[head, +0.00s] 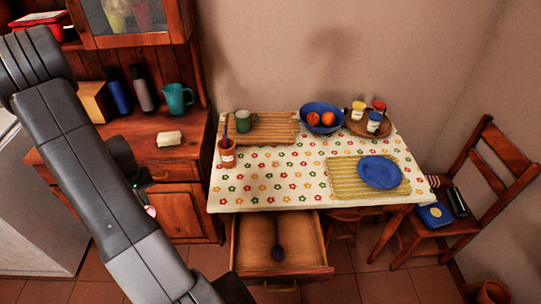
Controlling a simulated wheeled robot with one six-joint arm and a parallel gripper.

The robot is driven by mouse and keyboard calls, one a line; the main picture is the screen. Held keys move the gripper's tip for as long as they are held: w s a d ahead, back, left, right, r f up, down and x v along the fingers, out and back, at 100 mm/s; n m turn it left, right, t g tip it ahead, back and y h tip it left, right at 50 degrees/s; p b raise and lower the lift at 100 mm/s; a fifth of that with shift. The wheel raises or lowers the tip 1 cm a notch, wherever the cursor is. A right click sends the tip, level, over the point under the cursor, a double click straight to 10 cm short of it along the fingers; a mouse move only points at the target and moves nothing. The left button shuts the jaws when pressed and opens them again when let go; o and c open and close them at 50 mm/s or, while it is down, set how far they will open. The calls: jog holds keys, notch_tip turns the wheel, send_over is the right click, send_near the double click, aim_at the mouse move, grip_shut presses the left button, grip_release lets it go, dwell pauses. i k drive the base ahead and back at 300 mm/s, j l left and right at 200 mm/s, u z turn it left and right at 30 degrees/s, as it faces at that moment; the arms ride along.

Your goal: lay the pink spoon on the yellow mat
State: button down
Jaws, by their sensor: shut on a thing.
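The yellow mat (343,182) lies at the front right of the flowered table, with a blue plate on its right part. Its left part is bare. My gripper (142,186) is at the left, in front of the wooden cabinet and well left of the table, partly hidden behind my arm. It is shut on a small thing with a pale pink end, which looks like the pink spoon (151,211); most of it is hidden. The spoon is apart from the mat.
The blue plate (380,172) takes up much of the mat. A red cup (227,158) with a blue utensil stands at the table's left edge. An open drawer (247,248) holding a dark spoon (278,252) juts out below. A chair (480,185) stands right.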

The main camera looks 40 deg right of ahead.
aim_at(344, 190)
jog(key=k+l+u, duration=0.1)
jog(key=l+u, duration=0.2)
jog(key=l, duration=0.15)
jog(key=k+l+u, duration=0.25)
jog(key=l, duration=0.15)
jog(key=k+l+u, duration=0.1)
jog(key=l+u, duration=0.2)
jog(key=k+l+u, duration=0.25)
jog(key=l, duration=0.2)
jog(key=k+l, duration=0.55)
jog(key=l, duration=0.3)
jog(key=k+l, duration=0.3)
jog(key=i+l+u, duration=0.05)
jog(key=l, duration=0.1)
